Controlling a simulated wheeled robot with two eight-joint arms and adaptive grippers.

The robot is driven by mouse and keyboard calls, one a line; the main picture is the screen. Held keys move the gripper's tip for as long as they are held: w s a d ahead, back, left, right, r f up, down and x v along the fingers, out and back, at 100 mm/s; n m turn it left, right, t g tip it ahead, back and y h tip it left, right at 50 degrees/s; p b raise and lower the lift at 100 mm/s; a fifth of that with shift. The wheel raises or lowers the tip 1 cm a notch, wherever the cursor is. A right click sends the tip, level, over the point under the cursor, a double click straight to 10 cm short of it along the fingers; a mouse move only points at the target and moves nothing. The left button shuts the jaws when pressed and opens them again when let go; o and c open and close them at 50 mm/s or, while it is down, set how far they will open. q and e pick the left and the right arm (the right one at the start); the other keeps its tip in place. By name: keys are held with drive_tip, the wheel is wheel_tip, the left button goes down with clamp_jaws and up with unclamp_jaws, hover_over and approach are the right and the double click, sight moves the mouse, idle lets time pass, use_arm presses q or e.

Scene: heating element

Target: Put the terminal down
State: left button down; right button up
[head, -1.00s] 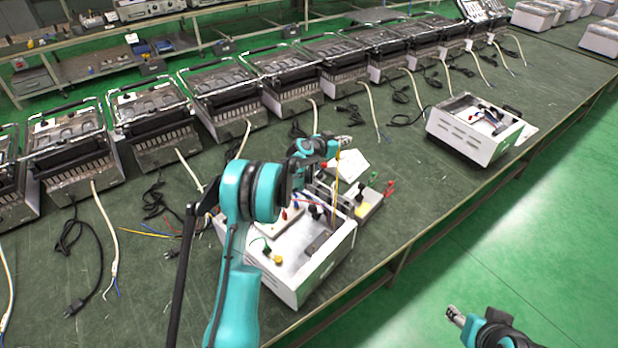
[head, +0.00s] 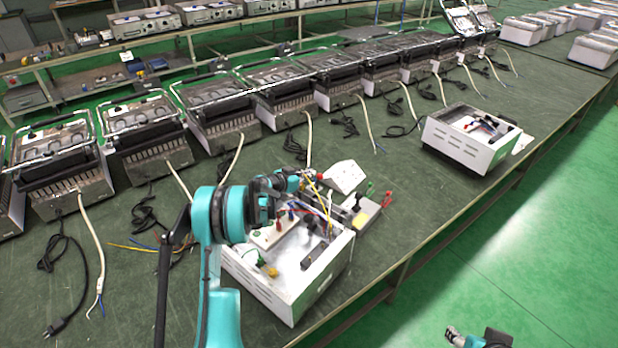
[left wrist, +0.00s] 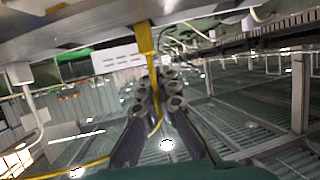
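The yellow terminal (left wrist: 146,42) is at the fingertips of my left gripper (left wrist: 156,84) in the left wrist view. The fingers are close together around it, and its yellow wire runs down between them. In the head view my left gripper (head: 308,178) is above the back of the open white box (head: 322,272), and the yellow wire (head: 322,198) hangs from it toward the box. The terminal itself is too small to make out there. My right gripper (head: 453,335) is low at the bottom edge, over the floor, away from the table; its finger opening is unclear.
A grey device (head: 360,213) with red and green clips stands beside the open box, with a white tilted panel (head: 345,176) behind. Another open white box (head: 455,146) is farther right. A row of heater units with cables lines the back. Bare green table (head: 420,215) lies between the boxes.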

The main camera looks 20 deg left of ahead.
use_arm(q)
drive_tip(key=shift+r, duration=0.1)
drive_tip(key=shift+f, duration=0.25)
drive_tip(key=c, duration=1.7)
unclamp_jaws()
drive_tip(key=shift+r, duration=0.1)
